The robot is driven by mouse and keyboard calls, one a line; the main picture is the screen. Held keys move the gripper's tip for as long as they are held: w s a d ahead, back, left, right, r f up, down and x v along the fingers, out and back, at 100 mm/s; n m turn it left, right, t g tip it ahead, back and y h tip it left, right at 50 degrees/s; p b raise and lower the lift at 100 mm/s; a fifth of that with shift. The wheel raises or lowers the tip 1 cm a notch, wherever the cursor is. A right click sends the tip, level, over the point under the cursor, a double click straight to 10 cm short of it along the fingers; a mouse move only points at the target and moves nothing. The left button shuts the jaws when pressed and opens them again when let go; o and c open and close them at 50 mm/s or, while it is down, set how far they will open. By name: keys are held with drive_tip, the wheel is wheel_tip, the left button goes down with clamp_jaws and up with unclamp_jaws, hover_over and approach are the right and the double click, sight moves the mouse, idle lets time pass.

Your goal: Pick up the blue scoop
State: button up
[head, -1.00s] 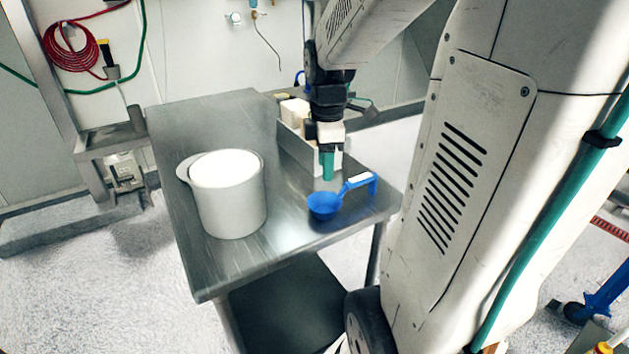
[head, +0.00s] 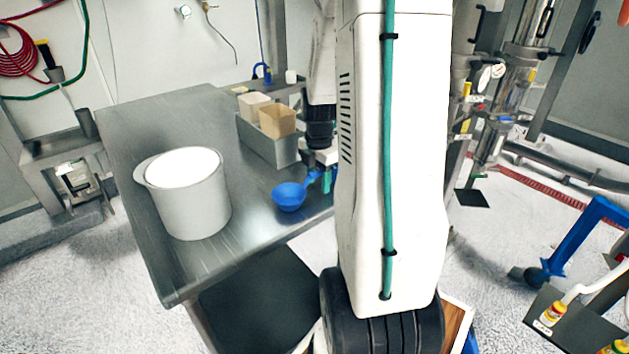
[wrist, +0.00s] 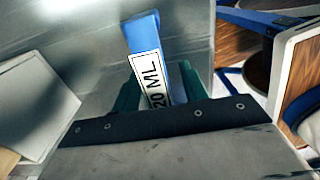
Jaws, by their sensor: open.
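The blue scoop (head: 289,197) lies on the steel table near its right edge, its bowl to the left of my gripper. In the wrist view its handle (wrist: 149,64), with a white label reading "20 ML", lies between my two green fingers. My gripper (wrist: 158,88) is open around the handle; whether a finger touches it I cannot tell. In the head view my gripper (head: 327,180) is at the handle end, partly hidden by my own arm. The scoop's bowl is outside the wrist view.
A white-filled grey pot (head: 190,200) stands on the table (head: 150,115) left of the scoop. A grey bin (head: 262,143) with tan containers stands behind the scoop. The table surface between pot and scoop is clear.

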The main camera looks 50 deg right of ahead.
drive_tip(key=shift+f, duration=0.15)
clamp_jaws()
